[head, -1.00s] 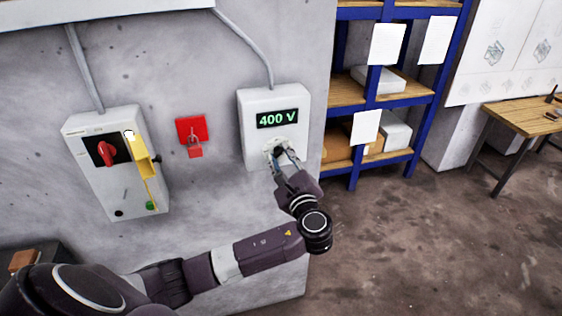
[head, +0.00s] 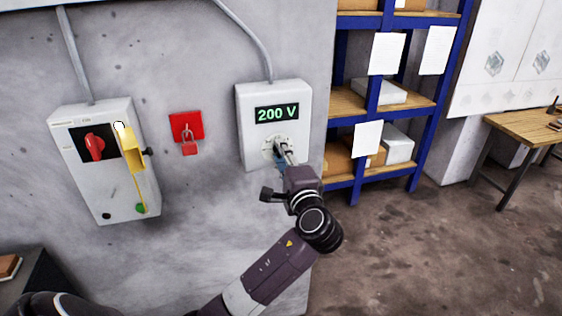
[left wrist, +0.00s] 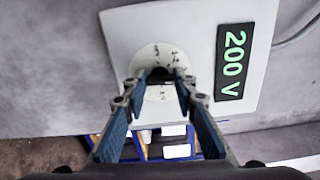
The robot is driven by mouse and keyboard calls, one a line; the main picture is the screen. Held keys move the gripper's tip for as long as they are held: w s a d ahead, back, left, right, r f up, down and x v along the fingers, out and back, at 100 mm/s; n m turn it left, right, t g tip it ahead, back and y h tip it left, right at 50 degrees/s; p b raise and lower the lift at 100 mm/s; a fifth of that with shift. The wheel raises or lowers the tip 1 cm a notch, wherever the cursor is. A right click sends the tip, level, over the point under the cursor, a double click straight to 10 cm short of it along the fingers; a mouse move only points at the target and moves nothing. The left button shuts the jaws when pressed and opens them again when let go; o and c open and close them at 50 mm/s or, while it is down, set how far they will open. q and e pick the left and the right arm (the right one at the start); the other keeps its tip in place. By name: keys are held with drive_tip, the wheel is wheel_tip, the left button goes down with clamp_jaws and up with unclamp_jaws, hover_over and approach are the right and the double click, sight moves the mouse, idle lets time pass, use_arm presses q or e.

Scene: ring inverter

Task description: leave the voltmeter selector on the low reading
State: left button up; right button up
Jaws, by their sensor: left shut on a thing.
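The voltmeter (head: 297,96) is a white box on the grey wall, and its display (head: 277,114) reads 200 V in green. In the left wrist view the display (left wrist: 234,61) also reads 200 V, turned on its side. My left gripper (head: 281,148) is at the round dial (left wrist: 147,60) below the display, shut on the dark selector knob (left wrist: 158,74). The fingers hide most of the knob, so its pointer cannot be made out. My right gripper is in neither view.
A switch box (head: 84,187) with a red rotary handle (head: 94,146) and a yellow part (head: 133,155) is on the wall to the left. A red padlock (head: 190,148) hangs between the boxes. Blue shelving (head: 348,191) stands at the right, with open floor before it.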

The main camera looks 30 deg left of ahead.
use_arm(q)
drive_tip(key=shift+f+n, duration=0.2)
drive_tip(key=shift+n, duration=0.2)
drive_tip(key=shift+b, duration=0.3)
drive_tip(key=o, duration=1)
drive_tip(key=shift+c, duration=0.2)
drive_tip(key=shift+o, duration=0.8)
drive_tip(key=shift+r, duration=0.15)
drive_tip(key=v, duration=1.2)
drive_tip(key=shift+s, duration=0.1)
